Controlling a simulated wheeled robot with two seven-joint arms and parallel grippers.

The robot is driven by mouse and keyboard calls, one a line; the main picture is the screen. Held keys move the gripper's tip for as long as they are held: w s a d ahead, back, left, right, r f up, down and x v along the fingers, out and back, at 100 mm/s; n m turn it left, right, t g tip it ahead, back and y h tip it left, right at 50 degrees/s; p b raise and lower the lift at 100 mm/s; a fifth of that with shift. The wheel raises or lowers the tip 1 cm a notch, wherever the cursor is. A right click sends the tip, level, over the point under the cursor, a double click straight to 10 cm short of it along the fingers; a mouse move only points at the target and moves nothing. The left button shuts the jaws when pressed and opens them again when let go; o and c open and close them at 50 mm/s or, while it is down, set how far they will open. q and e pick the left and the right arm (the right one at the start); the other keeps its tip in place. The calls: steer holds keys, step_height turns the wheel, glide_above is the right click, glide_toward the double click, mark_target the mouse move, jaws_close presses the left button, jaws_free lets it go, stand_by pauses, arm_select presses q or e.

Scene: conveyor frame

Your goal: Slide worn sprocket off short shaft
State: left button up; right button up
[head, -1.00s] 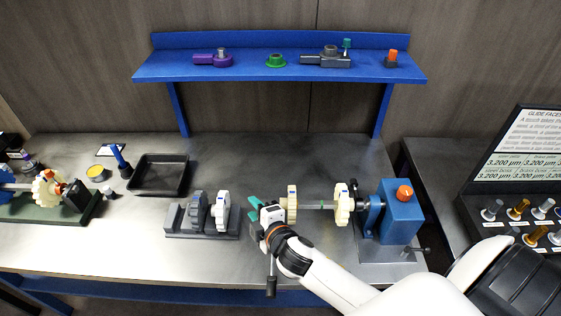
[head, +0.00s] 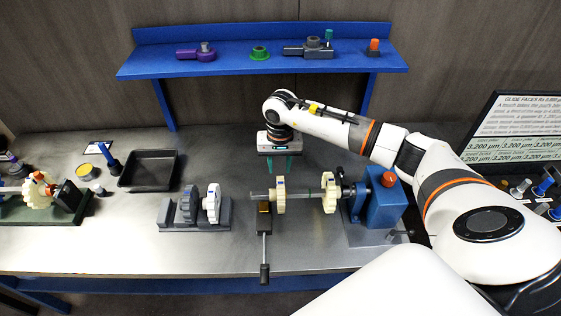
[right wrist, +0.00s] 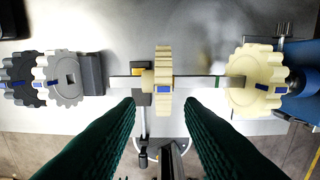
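A metal shaft (head: 302,192) runs left from a blue block (head: 386,205). It carries two cream toothed sprockets: one (head: 278,195) near its free left end and one (head: 329,192) near the block. I cannot tell which is the worn one. In the right wrist view, the left sprocket (right wrist: 163,82) shows edge-on, with the right one (right wrist: 256,80) tilted to view. My left gripper is out of view.
A dark stand with a long handle (head: 264,245) is by the shaft's free end. A grey rack (head: 222,222) holds a dark and a white sprocket. A black tray (head: 149,183) lies left, beyond it a green fixture (head: 66,210). A blue shelf (head: 160,68) stands behind.

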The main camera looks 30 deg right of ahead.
mark_target(281, 183)
steer(key=shift+d, duration=0.25)
step_height(281, 183, down, 8)
steer(key=b, duration=0.3)
steer(key=shift+a, duration=0.15)
steer(key=shift+r, duration=0.1)
steer(key=shift+c, duration=0.9)
jaws_close()
steer(key=w+a+b, duration=0.6)
steer(key=a, duration=0.4)
steer(key=shift+b, duration=0.4)
steer(key=shift+w, duration=0.1)
step_height(281, 183, up, 7)
steer(key=p, duration=0.3)
stand_by(0.3)
